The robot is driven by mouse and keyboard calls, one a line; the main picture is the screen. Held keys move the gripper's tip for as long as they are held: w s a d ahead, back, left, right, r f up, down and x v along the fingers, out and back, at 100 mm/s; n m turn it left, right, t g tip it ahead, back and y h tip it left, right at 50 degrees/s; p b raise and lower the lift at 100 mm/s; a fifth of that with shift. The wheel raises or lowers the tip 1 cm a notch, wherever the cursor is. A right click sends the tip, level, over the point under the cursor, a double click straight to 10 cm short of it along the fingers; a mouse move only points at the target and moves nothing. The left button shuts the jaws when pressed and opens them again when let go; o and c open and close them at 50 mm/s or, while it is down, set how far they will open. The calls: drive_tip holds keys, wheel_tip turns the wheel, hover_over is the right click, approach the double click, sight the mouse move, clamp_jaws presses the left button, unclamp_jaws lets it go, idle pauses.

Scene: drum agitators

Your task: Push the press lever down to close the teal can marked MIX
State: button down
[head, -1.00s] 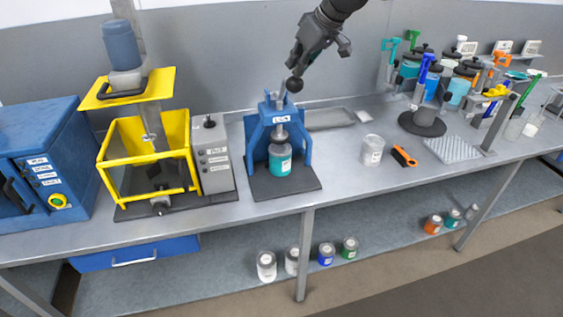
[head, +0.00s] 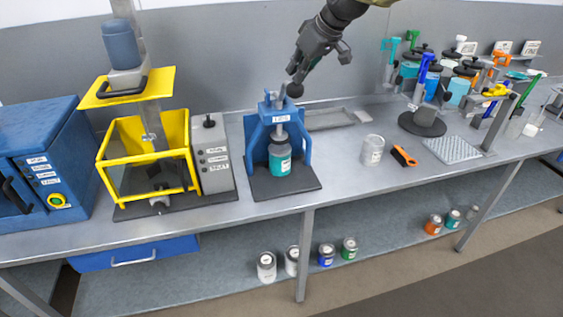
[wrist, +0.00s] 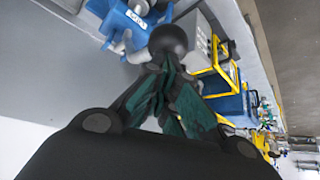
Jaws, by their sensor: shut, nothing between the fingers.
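The blue press (head: 254,135) stands on a dark base plate on the bench. The teal can (head: 280,162) sits upright under its ram; its label is too small to read. The press lever ends in a black ball knob (head: 295,89), raised above the back of the frame. My gripper (head: 292,72) is shut, with its fingertips just above the knob, seemingly touching it. In the wrist view, the knob (wrist: 168,39) lies right at the tips of my gripper (wrist: 163,64), not between the fingers. Part of the lever is hidden behind the press head.
A yellow-framed mixer (head: 148,160) and a grey control box (head: 212,160) stand left of the press. The bench in front of these is clear.

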sight(300, 91)
drive_tip(key=shift+s+f, duration=0.1)
drive_tip(key=shift+f, duration=0.55)
drive_tip(key=shift+f+b, duration=0.15)
drive_tip(key=shift+b, duration=0.15)
drive_tip(key=shift+s+d+f+b, duration=0.1)
drive_tip(key=shift+s+f+b, duration=0.25)
drive_tip(key=shift+f, duration=0.35)
drive_tip(key=shift+s+f, duration=0.1)
drive_tip(key=shift+f, duration=0.35)
drive_tip(key=shift+s+d+f+b, duration=0.1)
drive_tip(key=shift+s+f+b, duration=0.1)
drive_tip(key=shift+f+b, duration=0.4)
drive_tip(key=shift+f, duration=0.2)
